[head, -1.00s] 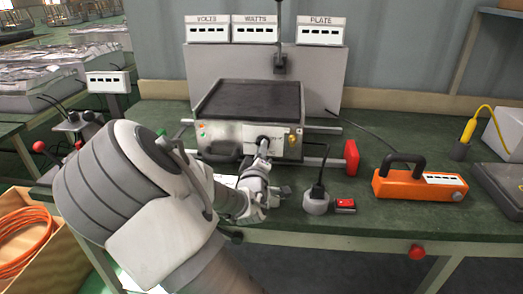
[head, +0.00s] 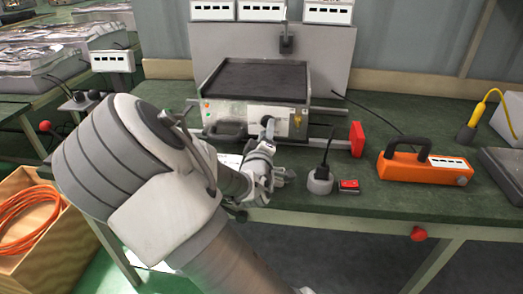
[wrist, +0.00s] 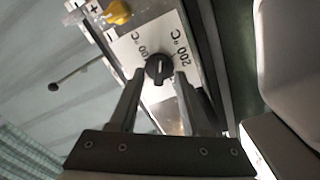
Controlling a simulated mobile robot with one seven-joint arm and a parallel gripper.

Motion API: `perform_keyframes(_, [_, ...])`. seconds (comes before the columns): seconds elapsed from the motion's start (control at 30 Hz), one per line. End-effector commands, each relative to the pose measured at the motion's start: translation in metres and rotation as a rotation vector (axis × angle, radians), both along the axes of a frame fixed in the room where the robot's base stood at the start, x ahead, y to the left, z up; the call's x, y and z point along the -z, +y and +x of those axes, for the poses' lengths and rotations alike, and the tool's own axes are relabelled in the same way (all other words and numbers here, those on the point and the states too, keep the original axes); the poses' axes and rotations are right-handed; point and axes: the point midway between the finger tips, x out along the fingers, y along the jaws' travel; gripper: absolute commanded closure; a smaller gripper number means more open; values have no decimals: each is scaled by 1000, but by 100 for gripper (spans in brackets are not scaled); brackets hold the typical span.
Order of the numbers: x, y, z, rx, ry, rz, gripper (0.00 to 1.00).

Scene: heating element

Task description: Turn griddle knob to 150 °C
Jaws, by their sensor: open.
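The griddle (head: 225,108) stands on the green bench in the head view, with a dark flat plate on top. Its black round knob (wrist: 159,68) sits on a white dial in the wrist view. "200 °C" is printed right of the knob and a partly hidden "…00 °C" left of it. A light mark shows on the knob face, but its exact setting is hard to read. My gripper (wrist: 159,76) is open, with one finger on each side of the knob. I cannot tell whether either finger touches it. In the head view my wrist and gripper partly hide the knob.
A yellow knob (wrist: 118,12) sits farther along the panel. On the bench, right of my arm, are a plug in a round grey socket (head: 320,182), a small red-black switch (head: 349,185), a red block (head: 357,139) and an orange device (head: 425,170). Bench space lies between them.

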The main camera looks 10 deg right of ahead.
Motion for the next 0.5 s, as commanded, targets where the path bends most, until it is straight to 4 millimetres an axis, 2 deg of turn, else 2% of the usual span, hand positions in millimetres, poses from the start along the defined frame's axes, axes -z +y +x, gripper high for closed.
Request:
perform_keyframes(0.43, [-3,33,-99,-3,4,-2,52])
perform_keyframes(0.5, [-7,34,-103,-1,2,-5,52])
